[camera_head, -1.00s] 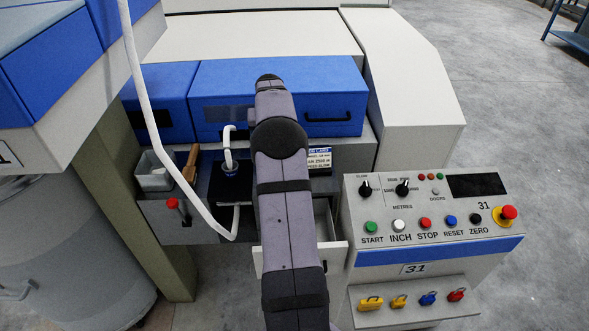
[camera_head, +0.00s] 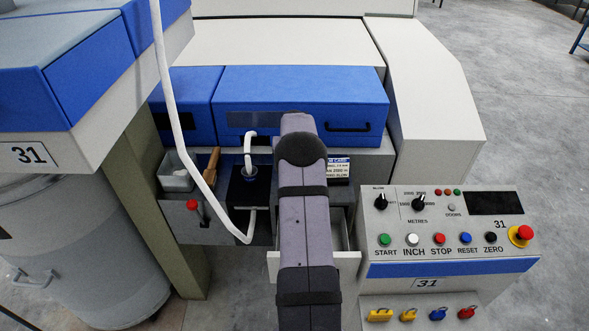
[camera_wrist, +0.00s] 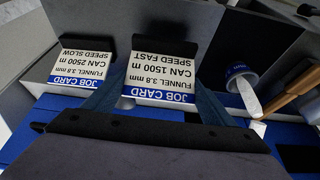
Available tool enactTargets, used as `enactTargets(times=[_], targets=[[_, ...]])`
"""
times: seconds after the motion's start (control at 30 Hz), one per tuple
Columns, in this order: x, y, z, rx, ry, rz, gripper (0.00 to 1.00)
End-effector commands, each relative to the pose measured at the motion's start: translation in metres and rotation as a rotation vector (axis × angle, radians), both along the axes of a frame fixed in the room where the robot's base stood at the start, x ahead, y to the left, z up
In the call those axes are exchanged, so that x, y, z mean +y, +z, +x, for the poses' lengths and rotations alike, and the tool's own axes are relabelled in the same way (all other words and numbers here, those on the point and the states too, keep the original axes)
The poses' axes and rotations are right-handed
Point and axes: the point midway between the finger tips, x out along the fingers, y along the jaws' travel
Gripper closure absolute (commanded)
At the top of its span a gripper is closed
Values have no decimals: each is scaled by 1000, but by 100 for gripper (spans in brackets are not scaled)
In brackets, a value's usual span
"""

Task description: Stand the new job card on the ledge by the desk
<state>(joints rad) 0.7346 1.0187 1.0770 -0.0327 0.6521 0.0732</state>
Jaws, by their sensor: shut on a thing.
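In the wrist view a job card (camera_wrist: 162,72) reading CAN 1500 m, SPEED FAST, white with a blue band, is held between the two blue-grey fingers of my gripper (camera_wrist: 160,98). It appears upside down there, with a dark strip along its SPEED edge; whether it touches the surface beyond is unclear. A second job card (camera_wrist: 83,62), reading CAN 2500 m, SPEED SLOW, stands beside it, apart. This card also shows in the head view (camera_head: 338,171), just right of my arm. My arm hides the gripper and held card in the head view.
A black box with a cup (camera_head: 248,172), a grey tray (camera_head: 175,178) and a wooden-handled tool (camera_head: 211,164) are left of my arm. A white hose (camera_head: 180,130) hangs down there. An open drawer (camera_head: 346,264) and control panel (camera_head: 445,225) are at the right.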

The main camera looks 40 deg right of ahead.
Motion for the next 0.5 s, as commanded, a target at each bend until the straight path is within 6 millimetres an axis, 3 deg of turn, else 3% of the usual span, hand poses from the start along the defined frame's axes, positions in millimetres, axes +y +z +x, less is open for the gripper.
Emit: enactTargets(times=[0.23, 0.5], targets=[[0, -26, 0, 1, 0, 1, 45], [0, -30, 0, 1, 0, 1, 45]])
